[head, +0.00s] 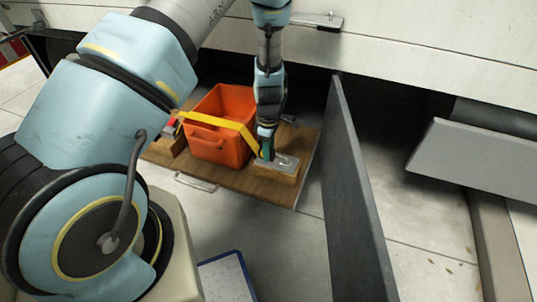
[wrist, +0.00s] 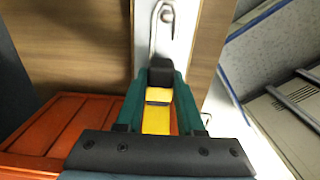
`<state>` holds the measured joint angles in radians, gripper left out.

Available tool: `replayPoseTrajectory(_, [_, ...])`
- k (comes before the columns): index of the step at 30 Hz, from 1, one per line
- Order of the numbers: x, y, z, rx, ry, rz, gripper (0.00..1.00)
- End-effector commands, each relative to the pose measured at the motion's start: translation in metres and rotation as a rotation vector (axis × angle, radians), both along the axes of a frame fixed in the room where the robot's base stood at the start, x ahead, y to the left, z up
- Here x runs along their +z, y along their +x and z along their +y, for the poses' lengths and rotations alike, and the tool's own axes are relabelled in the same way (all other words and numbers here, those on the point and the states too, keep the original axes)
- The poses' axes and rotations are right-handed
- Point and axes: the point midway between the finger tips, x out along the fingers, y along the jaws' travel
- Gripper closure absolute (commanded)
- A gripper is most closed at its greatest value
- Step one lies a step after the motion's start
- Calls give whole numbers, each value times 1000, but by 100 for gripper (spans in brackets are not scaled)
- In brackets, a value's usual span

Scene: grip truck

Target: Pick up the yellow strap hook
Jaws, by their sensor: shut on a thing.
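The yellow strap (head: 231,123) runs across the orange crate and down to my gripper (head: 267,151). In the wrist view, the yellow strap (wrist: 157,118) lies between the green fingers of my gripper (wrist: 160,78). My gripper is shut on the strap hook at the strap's end. A metal wire hook (wrist: 155,38) sticks out beyond the fingertips, over a pale metal plate (wrist: 178,40). In the head view, this plate (head: 286,162) sits on a wooden block (head: 277,173) just by the fingertips. I cannot tell whether the hook touches the plate.
The orange crate (head: 204,136) stands on a wooden board (head: 219,175) left of my gripper. A grey upright panel (head: 352,190) stands close on the right. The white truck side (head: 420,40) overhangs the back. Open floor lies in front.

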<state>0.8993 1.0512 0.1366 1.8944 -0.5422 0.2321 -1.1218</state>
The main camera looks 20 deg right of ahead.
Motion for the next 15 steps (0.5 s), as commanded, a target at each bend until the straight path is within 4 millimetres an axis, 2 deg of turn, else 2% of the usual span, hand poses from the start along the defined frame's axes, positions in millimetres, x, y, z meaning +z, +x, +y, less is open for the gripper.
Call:
replayPoseTrajectory(10, [2,0,0,0,-1,-1,100])
replayPoseTrajectory(15, [22,1,-1,-1,-2,-4,100])
